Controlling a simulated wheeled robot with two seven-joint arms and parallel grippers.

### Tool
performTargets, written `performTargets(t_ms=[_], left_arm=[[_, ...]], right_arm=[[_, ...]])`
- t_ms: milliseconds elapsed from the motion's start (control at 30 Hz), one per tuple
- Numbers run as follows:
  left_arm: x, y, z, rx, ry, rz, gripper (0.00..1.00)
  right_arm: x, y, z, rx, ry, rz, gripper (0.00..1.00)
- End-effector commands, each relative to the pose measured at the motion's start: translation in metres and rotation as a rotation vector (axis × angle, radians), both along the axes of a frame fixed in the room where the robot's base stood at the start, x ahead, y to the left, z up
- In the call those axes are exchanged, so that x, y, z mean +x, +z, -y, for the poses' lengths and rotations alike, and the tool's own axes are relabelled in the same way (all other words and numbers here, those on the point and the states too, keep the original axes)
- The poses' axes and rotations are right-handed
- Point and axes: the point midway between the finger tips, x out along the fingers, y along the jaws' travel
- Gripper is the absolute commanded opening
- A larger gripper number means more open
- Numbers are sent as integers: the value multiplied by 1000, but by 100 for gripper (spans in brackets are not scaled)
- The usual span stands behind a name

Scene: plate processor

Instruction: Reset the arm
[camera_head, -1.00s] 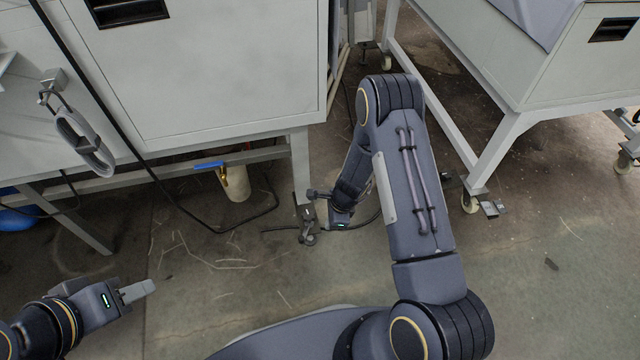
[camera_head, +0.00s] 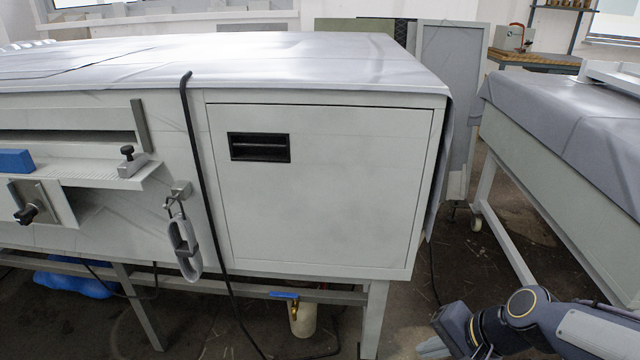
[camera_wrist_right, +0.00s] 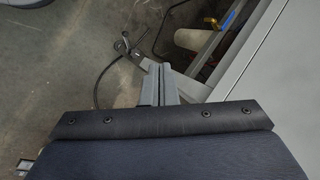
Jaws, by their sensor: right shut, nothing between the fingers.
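My right arm comes in at the lower right of the head view. Its gripper (camera_head: 432,348) is low at the bottom edge, in front of the cabinet's right leg, and partly cut off. In the right wrist view the two grey fingers (camera_wrist_right: 159,84) are together with nothing between them. My left arm and gripper are not in the head view.
A large pale cabinet (camera_head: 330,215) with a black recessed handle (camera_head: 259,147) fills the middle. A second cloth-covered table (camera_head: 560,130) stands at right. A black cable (camera_head: 198,180) hangs down the cabinet front. A floor gap lies between them.

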Motion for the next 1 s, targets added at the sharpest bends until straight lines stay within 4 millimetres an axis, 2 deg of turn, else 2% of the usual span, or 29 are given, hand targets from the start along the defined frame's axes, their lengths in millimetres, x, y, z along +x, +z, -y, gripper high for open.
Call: performTargets(t_ms=[33,200,400,600,633,867,1000], left_arm=[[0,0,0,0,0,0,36],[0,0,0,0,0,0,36],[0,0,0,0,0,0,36],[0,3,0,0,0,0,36],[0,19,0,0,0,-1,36],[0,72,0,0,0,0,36],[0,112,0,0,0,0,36]], right_arm=[[-18,15,2,-33,57,64,0],[-68,36,4,-158,233,205,0],[-107,41,7,-285,363,307,0],[-137,41,11,-404,459,377,0],[-135,57,11,-397,457,370,0],[-134,109,11,-392,456,368,0],[-134,150,11,-392,455,367,0]])
